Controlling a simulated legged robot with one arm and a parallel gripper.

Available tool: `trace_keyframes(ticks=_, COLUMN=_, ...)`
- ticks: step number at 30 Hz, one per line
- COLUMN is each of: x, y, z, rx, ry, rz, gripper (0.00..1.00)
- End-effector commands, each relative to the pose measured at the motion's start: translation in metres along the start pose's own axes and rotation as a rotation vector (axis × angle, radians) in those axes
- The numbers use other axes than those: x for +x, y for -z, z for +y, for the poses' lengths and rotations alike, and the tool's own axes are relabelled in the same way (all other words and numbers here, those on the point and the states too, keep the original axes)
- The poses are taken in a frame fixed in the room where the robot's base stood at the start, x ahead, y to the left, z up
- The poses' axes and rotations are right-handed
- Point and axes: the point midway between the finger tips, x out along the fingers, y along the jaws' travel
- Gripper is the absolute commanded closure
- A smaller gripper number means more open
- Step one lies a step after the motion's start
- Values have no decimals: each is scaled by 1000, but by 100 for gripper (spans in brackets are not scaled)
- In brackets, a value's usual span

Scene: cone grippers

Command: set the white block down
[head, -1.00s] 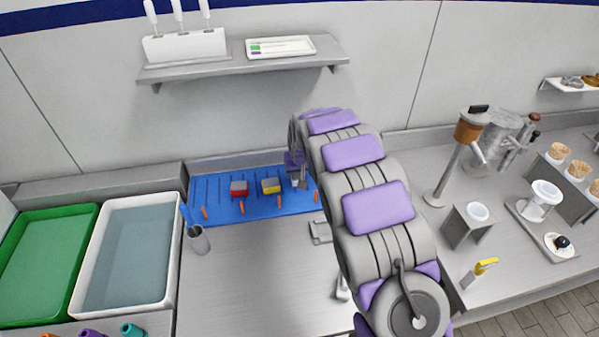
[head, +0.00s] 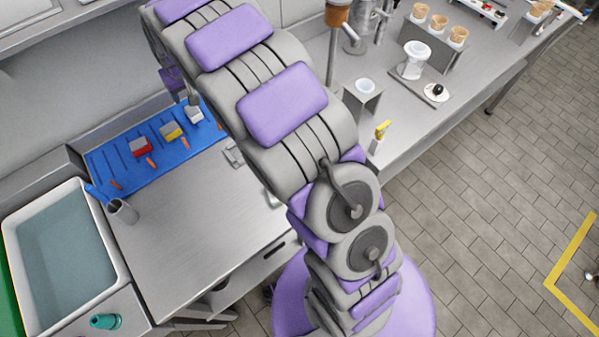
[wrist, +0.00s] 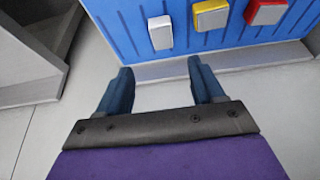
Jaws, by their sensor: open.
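The white block (wrist: 160,32) sits on the blue board (wrist: 210,10) in the wrist view, left of the yellow and red blocks. In the head view the white block (head: 194,112) is partly seen on the board, to the right of the others. My gripper (wrist: 160,78) is open and empty in the wrist view. Its fingertips point toward the board's edge, and the white block lies beyond them, apart from both fingers. In the head view my arm hides most of the gripper.
The yellow block (head: 171,131) and red block (head: 140,148) stand on the same board. A grey cup (head: 122,211) and a white tub (head: 118,262) are at the left. A wooden-handled stand rises right of my arm. Bare counter (head: 190,215) lies in front of the board.

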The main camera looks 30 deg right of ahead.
Motion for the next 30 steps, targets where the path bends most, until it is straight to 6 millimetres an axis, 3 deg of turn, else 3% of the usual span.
trace_keyframes(ticks=5, x=-38, y=-33, z=19, rx=29, ry=-16, rz=-49, gripper=33)
trace_keyframes(ticks=8, x=-68, y=-66, z=32, rx=53, ry=-27, rz=-95, gripper=33)
trace_keyframes(ticks=13, x=-116, y=-127, z=48, rx=95, ry=-37, rz=-180, gripper=33)
trace_keyframes(ticks=21, x=-180, y=-237, z=55, rx=149, ry=-39, rz=-319, gripper=33)
trace_keyframes(ticks=30, x=-231, y=-363, z=46, rx=188, ry=-27, rz=-465, gripper=33)
